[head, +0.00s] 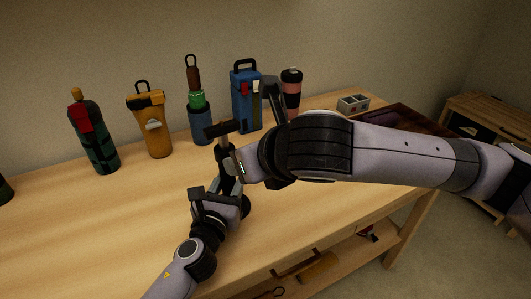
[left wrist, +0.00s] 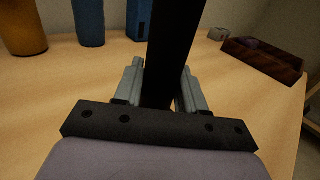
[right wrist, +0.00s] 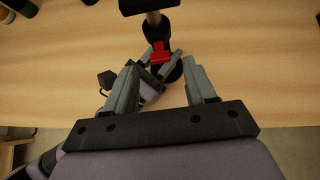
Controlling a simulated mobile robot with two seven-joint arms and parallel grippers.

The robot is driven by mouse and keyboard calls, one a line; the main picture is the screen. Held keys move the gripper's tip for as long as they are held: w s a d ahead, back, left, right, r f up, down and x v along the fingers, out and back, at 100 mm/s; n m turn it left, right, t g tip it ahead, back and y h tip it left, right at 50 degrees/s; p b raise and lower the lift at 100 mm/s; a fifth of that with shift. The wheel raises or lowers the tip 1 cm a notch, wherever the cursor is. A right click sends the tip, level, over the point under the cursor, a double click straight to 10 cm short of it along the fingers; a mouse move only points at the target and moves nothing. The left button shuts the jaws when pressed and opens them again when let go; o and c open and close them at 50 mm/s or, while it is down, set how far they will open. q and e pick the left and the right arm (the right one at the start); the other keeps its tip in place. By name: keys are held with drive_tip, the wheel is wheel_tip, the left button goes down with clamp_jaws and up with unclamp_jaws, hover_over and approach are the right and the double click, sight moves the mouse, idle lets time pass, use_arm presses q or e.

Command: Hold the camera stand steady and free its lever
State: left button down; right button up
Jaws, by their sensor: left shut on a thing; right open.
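The camera stand (head: 226,151) stands upright near the middle of the table, with a dark post and a black crosspiece on top. My left gripper (head: 222,188) is shut on its dark post, which also fills the middle of the left wrist view (left wrist: 174,45). In the right wrist view the stand shows a black top (right wrist: 148,5), a grey shaft (right wrist: 153,19) and a red lever (right wrist: 160,54) on its black body. My right gripper (right wrist: 163,82) is open and empty, its fingers apart on the near side of the lever. My right arm hides part of the scene in the head view.
Along the back stand a green-and-red bottle (head: 95,138), a yellow flask (head: 154,130), a blue-and-green bottle (head: 201,115), a blue container (head: 247,100) and a pink-black tumbler (head: 292,90). A grey box (head: 353,103) sits farther right. The table's (head: 100,235) left front is clear.

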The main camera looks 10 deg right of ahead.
use_arm(q)
drive_tip(key=shift+f, duration=0.1)
use_arm(e)
drive_tip(key=v, duration=0.8)
use_arm(q)
drive_tip(key=c, duration=0.6)
unclamp_jaws()
drive_tip(key=shift+o, duration=0.2)
